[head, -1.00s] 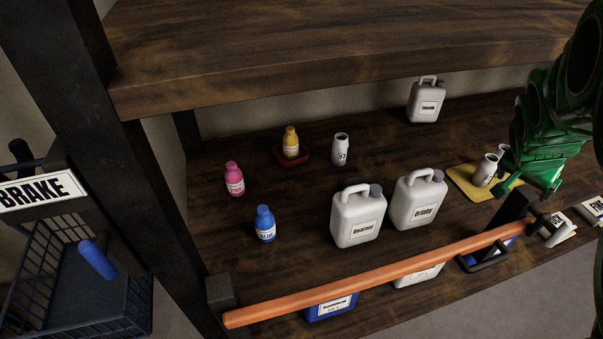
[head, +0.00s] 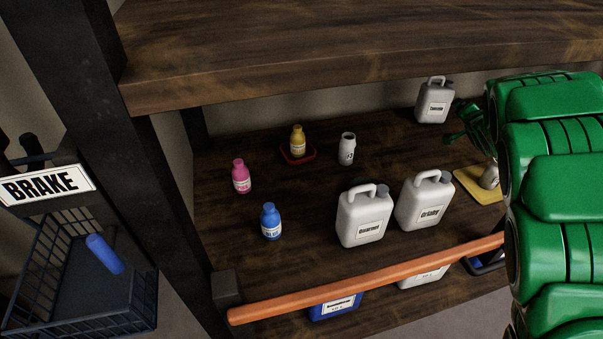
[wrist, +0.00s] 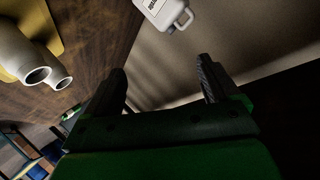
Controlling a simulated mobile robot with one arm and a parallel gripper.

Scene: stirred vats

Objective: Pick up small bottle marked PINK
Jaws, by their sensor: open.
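The small pink bottle (head: 241,177) stands upright on the wooden shelf, at the left in the head view, behind the blue bottle (head: 271,221) and in front of the yellow bottle (head: 297,141). Its label is too small to read. My gripper shows in the wrist view (wrist: 165,88) with its two fingers apart and nothing between them. In the head view my green arm comes in from the right, and its far end is at the right of the shelf, well away from the pink bottle. The pink bottle is not in the wrist view.
The yellow bottle stands on a red tray (head: 312,157). A white bottle (head: 347,149) and white jugs (head: 362,216) stand between my arm and the pink bottle. An orange rail (head: 370,281) crosses the shelf front. An upper shelf (head: 330,50) hangs above. A dark post (head: 150,190) is at the left.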

